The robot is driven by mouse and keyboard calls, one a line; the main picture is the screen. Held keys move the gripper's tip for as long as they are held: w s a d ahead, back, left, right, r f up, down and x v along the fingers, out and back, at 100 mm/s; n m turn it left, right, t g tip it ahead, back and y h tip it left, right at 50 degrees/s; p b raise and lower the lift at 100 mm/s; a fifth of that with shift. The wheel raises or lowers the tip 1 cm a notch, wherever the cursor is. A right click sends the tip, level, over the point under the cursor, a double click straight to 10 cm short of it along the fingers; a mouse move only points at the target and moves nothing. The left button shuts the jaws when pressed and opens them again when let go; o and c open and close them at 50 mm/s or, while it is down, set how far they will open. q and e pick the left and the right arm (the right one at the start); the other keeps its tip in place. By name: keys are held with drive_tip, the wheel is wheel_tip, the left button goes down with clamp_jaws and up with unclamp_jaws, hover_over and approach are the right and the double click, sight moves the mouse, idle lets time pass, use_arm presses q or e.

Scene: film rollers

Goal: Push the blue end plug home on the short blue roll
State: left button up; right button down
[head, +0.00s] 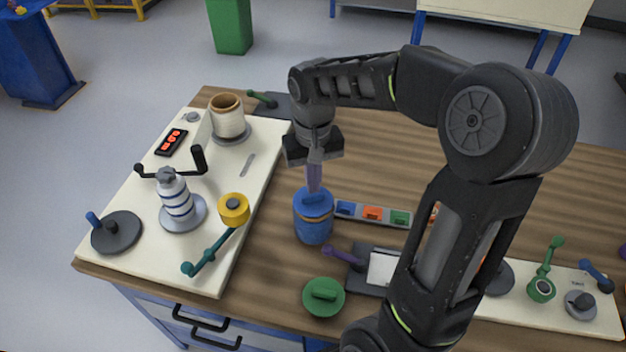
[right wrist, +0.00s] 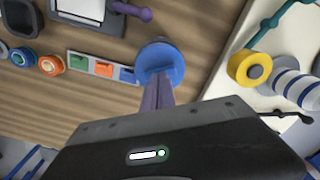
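The short blue roll (head: 313,230) stands upright on the wooden bench. The blue end plug (head: 316,200), with a bar handle on top, sits on its upper end. A brownish band shows between plug and roll body. My right gripper (head: 313,188) points straight down with its fingers close together, their tips at the plug's handle. The exact contact at the tips is hard to see. My left gripper is not in view.
A tray strip (head: 371,214) of coloured blocks lies just right of the roll. A green plug (head: 323,297) lies nearer the front edge. A cream board (head: 214,272) with a yellow roller (head: 233,209) and spindles is at left. Bare wood lies behind the roll.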

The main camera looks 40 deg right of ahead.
drive_tip(key=shift+f+b, duration=0.4)
drive_tip(key=shift+f, duration=0.2)
idle(0.6)
drive_tip(key=shift+r+p, duration=0.45)
drive_tip(key=shift+r, duration=0.05)
wheel_tip(320, 180, up, 7)
drive_tip(key=p, duration=0.5)
idle(0.6)
